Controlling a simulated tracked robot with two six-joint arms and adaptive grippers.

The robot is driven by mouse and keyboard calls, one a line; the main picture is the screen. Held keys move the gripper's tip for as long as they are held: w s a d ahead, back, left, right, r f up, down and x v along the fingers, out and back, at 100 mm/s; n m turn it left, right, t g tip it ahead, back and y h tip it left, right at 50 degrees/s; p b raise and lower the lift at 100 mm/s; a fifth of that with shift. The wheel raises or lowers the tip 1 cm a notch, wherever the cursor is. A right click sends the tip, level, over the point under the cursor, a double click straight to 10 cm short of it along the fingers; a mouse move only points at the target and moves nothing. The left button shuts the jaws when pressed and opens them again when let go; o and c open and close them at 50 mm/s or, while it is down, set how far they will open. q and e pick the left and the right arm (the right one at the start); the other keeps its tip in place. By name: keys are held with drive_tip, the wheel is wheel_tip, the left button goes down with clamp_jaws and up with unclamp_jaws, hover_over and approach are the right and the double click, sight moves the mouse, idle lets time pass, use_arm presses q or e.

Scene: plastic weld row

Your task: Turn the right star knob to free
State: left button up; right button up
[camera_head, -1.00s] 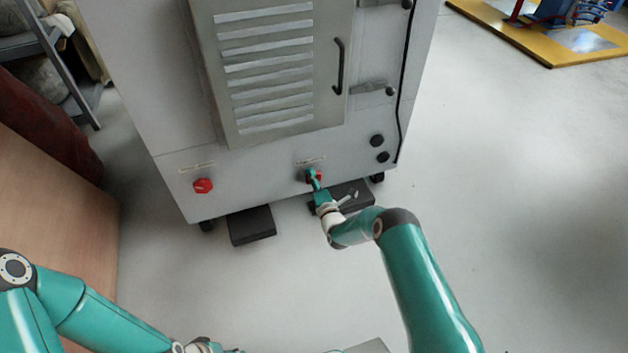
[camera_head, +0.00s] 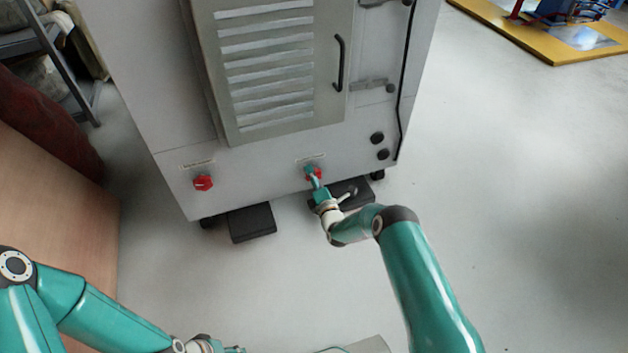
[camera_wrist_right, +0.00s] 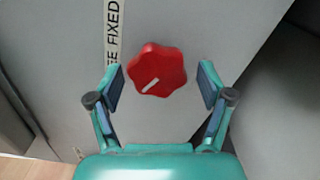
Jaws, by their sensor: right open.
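The right star knob (camera_head: 318,174) is red and sits low on the grey cabinet, under a small label. It shows whole in the right wrist view (camera_wrist_right: 157,70), with a white mark toward its lower left. My right gripper (camera_head: 312,172) is at this knob. In the wrist view my right gripper (camera_wrist_right: 158,84) is open, with one finger on each side of the knob and gaps between. A label strip (camera_wrist_right: 114,35) beside the knob reads "FIXED", with "EE" below it. My left gripper (camera_head: 236,350) is at the bottom edge of the head view, mostly cut off.
A second red knob (camera_head: 203,183) is on the cabinet's lower left. Black blocks (camera_head: 251,222) lie at the cabinet's foot. A louvred door (camera_head: 270,75) with a black handle is above. A wooden panel (camera_head: 55,200) stands at left.

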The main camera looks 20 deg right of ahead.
drive_tip(key=shift+s, duration=0.1)
drive_tip(key=s, duration=1.1)
drive_tip(key=shift+s+d, duration=0.25)
drive_tip(key=shift+s, duration=0.15)
